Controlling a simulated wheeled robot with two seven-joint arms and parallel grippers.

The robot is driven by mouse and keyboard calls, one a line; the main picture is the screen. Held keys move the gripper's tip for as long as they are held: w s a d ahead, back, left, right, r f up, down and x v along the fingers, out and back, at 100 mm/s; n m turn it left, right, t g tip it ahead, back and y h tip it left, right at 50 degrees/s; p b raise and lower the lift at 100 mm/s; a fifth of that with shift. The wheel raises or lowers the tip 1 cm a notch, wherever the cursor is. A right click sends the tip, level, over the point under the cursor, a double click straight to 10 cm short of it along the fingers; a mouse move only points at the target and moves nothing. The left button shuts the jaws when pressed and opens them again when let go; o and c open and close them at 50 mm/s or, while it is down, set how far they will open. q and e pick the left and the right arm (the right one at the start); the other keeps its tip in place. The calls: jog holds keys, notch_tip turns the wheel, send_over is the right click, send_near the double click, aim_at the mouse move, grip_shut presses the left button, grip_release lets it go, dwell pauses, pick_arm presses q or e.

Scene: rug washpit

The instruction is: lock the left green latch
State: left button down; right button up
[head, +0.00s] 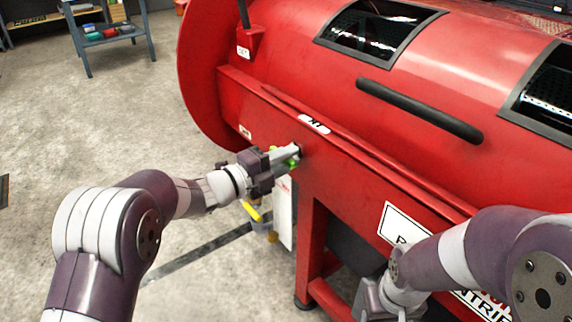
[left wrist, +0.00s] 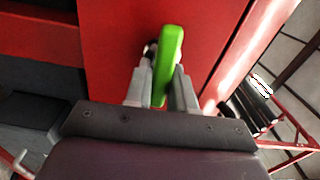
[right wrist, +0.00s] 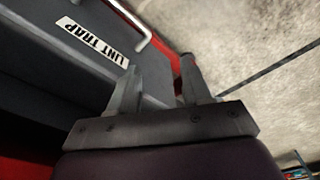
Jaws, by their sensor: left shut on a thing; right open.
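The green latch (left wrist: 168,62) is a bright green bar on the red front beam of the machine. In the left wrist view it stands nearly upright, leaning slightly right, between the fingers of my left gripper (left wrist: 161,88). My left gripper is shut on it. In the head view the latch (head: 291,161) is mostly hidden behind my left gripper (head: 286,156). My right gripper (right wrist: 158,84) is open and empty in the right wrist view, over a dark grey drawer marked LINT TRAP (right wrist: 92,42).
The red machine (head: 330,100) has a large drum with dark windows and a black handle bar (head: 418,110). A red leg (head: 312,250) stands below the beam. A blue-grey shelf table (head: 112,35) is far back left. The concrete floor at left is mostly clear.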

pick_arm(q)
jog(key=shift+f+m, duration=0.15)
jog(key=shift+m, duration=0.25)
jog(key=c, duration=1)
grip_release()
jog(key=shift+c, duration=0.2)
jog(key=p+v, duration=0.4)
jog(key=v, duration=0.8)
jog(key=shift+s+a+p, duration=0.2)
jog(key=shift+a+p, duration=0.1)
